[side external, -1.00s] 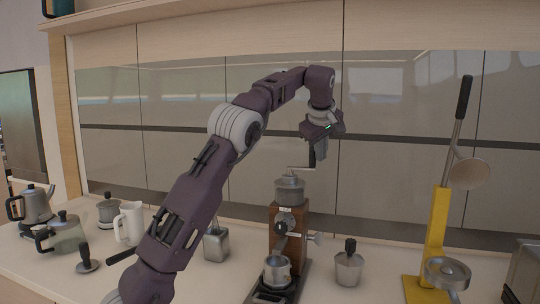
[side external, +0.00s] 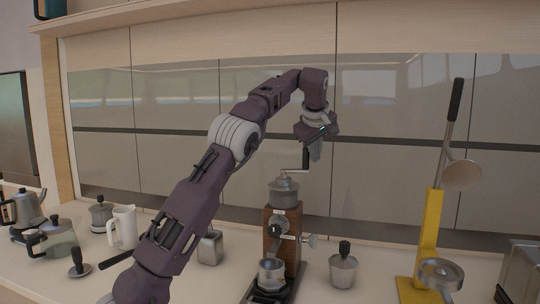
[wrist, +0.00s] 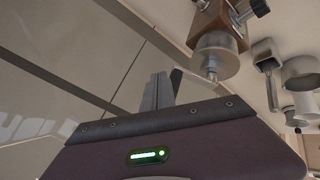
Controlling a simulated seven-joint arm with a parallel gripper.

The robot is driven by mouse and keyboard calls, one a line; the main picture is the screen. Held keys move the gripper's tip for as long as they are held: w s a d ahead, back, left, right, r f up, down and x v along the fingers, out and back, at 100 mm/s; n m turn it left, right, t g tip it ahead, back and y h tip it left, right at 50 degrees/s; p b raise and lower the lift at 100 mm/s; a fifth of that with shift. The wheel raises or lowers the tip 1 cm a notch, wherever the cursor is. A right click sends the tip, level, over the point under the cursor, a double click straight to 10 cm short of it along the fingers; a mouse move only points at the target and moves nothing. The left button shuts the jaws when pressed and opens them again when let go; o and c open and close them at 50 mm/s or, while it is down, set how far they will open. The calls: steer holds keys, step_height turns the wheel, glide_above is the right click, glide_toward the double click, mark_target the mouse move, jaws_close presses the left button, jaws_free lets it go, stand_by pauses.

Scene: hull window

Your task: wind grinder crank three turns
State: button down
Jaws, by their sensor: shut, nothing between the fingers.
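The grinder (side external: 282,225) has a wooden body and a grey metal top, and stands upright on the counter. Its crank (side external: 290,170) has a thin arm on top pointing right, ending in an upright dark handle (side external: 306,158). My gripper (side external: 316,152) points down just right of the handle, fingers shut and empty. In the side view they overlap closely, and I cannot tell whether they touch. In the wrist view the shut fingers (wrist: 157,92) stand left of the grinder's metal top (wrist: 214,54); the handle is not clearly seen there.
A metal cup (side external: 271,272) sits at the grinder's front. A lidded metal pot (side external: 343,268) stands to its right, and a yellow stand (side external: 428,240) with a ladle further right. A metal canister (side external: 210,248), white jug (side external: 123,227) and kettles are at left. Air above the grinder is free.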

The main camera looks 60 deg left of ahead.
steer(key=v, duration=0.7)
steer(key=s+f+n+h, duration=0.6)
steer(key=f+n+h, duration=0.3)
steer(key=s+a+r+n+t, duration=0.1)
steer(key=s+a+n+t, duration=0.35)
steer(key=n, duration=0.75)
steer(key=s+a+n+t, duration=0.2)
steer(key=s+n+t, duration=0.3)
steer(key=n+t, duration=0.5)
steer(key=shift+n+g+h, duration=0.4)
steer(key=shift+n+g, duration=0.2)
steer(key=shift+g, duration=0.15)
steer(key=x, duration=0.4)
steer(key=a+x, duration=0.1)
steer(key=x, duration=0.7)
steer(key=shift+w+a+r, duration=0.1)
steer(key=shift+w+a, duration=0.05)
steer(key=shift+a, duration=0.25)
steer(key=shift+w+a, duration=0.3)
steer(key=shift+w, duration=0.15)
